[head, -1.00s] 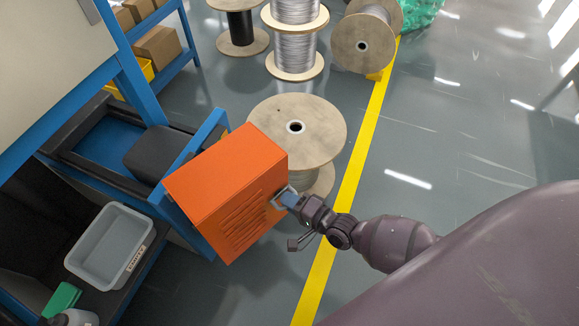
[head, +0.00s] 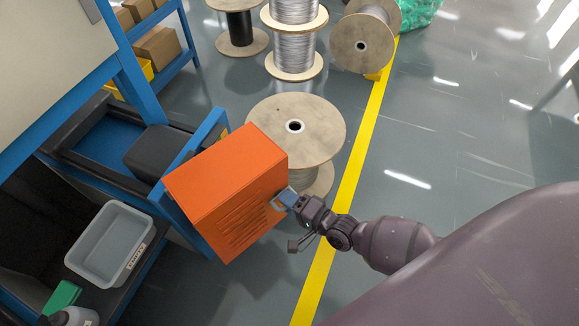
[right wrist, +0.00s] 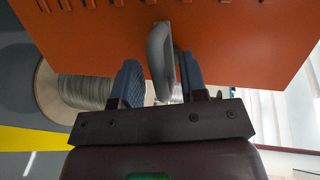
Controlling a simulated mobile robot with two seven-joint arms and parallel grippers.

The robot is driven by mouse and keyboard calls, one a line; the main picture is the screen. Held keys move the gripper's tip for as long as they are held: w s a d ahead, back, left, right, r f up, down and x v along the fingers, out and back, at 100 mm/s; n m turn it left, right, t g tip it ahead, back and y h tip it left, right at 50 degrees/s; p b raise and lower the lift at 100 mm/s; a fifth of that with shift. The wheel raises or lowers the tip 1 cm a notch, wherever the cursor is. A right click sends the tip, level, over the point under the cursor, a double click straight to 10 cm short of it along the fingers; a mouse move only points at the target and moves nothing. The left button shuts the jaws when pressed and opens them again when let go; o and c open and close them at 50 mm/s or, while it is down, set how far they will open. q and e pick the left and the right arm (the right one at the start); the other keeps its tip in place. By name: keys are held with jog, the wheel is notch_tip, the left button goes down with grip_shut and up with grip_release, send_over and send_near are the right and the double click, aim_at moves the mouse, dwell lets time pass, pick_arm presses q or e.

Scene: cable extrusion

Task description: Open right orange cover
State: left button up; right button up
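The orange cover (head: 225,180) is a box with slotted vents on its front face, set against a blue frame at the left-centre of the head view. The right wrist view shows its orange face (right wrist: 255,45) from close by. A grey handle (right wrist: 161,60) stands out from this face. My right gripper (head: 284,198) is at the handle, by the right side of the cover. In the wrist view, its two fingers (right wrist: 162,80) stand on either side of the handle, with narrow gaps visible, so it looks open around it. My left gripper is not in view.
A wooden spool (head: 320,115) stands close behind the cover. More spools (head: 362,45) stand further back. A grey bin (head: 110,240) sits on the bench at the left. The floor right of the yellow line (head: 350,190) is clear.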

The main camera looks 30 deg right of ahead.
pick_arm(q)
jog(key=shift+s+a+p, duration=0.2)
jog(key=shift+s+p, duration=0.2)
jog(key=shift+p, duration=0.45)
pick_arm(e)
jog(key=v, duration=1)
jog(key=shift+s+d, duration=0.15)
jog(key=shift+s, duration=0.15)
jog(key=shift+r, duration=0.1)
